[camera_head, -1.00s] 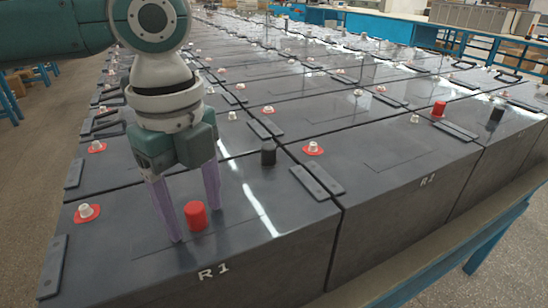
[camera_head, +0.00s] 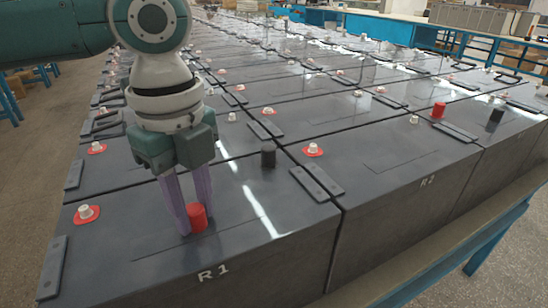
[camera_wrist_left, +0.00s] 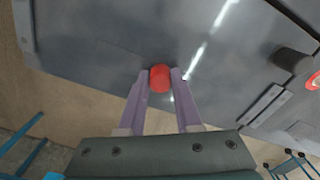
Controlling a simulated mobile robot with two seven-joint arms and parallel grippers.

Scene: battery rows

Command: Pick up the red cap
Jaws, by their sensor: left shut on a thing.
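A red cap (camera_head: 197,217) stands upright on the top of the front battery marked R1 (camera_head: 150,265). My left gripper (camera_head: 197,217) reaches down from above, with its purple fingers on both sides of the cap, shut on it. In the left wrist view the red cap (camera_wrist_left: 160,78) sits between the two fingertips (camera_wrist_left: 160,80). The cap seems to be still at the battery's surface. A second red cap (camera_head: 438,109) stands on the battery marked R2 (camera_head: 400,160). My right gripper is out of view.
A black post (camera_head: 268,154) stands behind and right of the held cap. A white plug on a red ring (camera_head: 86,212) is to the left. Rows of batteries run to the back. A blue rail (camera_head: 490,240) lies at the right front.

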